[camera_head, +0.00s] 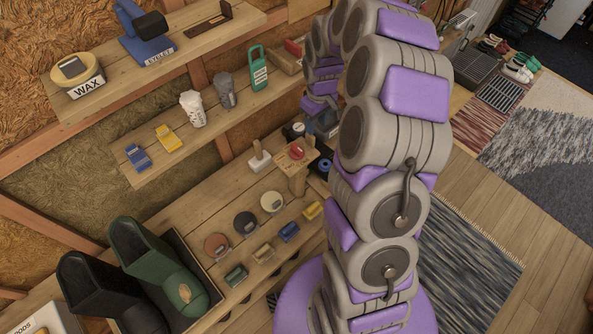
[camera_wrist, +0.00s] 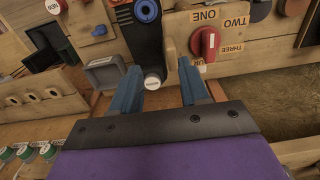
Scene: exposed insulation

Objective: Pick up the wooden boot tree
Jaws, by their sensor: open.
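My gripper (camera_wrist: 160,75) is open, with two blue fingers spread and nothing held between them. Past the fingertips, in the wrist view, is a dark upright thing (camera_wrist: 146,40) with a small white round cap (camera_wrist: 153,81) at its lower end. In the head view, my arm covers much of the middle, and I cannot make out the fingers clearly. A pair of boots, one black (camera_head: 95,290) and one green (camera_head: 155,270), stands at the lower left.
A wooden panel with a red knob (camera_wrist: 207,44) and number labels is just right of the fingers. A grey tray (camera_wrist: 105,72) is to their left. Round tins (camera_head: 246,222) sit on the bench.

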